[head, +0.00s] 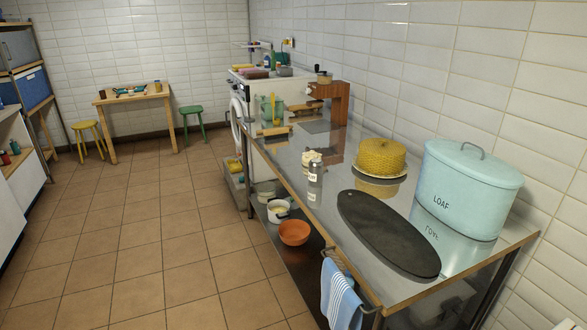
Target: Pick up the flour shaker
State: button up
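A slim grey metal shaker with a pale label (315,175), which looks like the flour shaker, stands upright on the steel-topped table (290,185), near its left long edge. The label is too small to read. A short cream-coloured item (308,157) stands just behind it; I cannot tell whether they touch. My gripper is not in view.
A dark oval board (388,233) lies nearer on the table. A yellow domed cover on a plate (381,157) and a pale blue LOAF bin (467,187) stand to the right. A striped towel (341,295) hangs at the near end. The tiled floor at left is clear.

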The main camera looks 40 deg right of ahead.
aim_at(316, 171)
jog(key=u, duration=0.35)
jog(key=i, duration=0.85)
jog(key=u, duration=0.25)
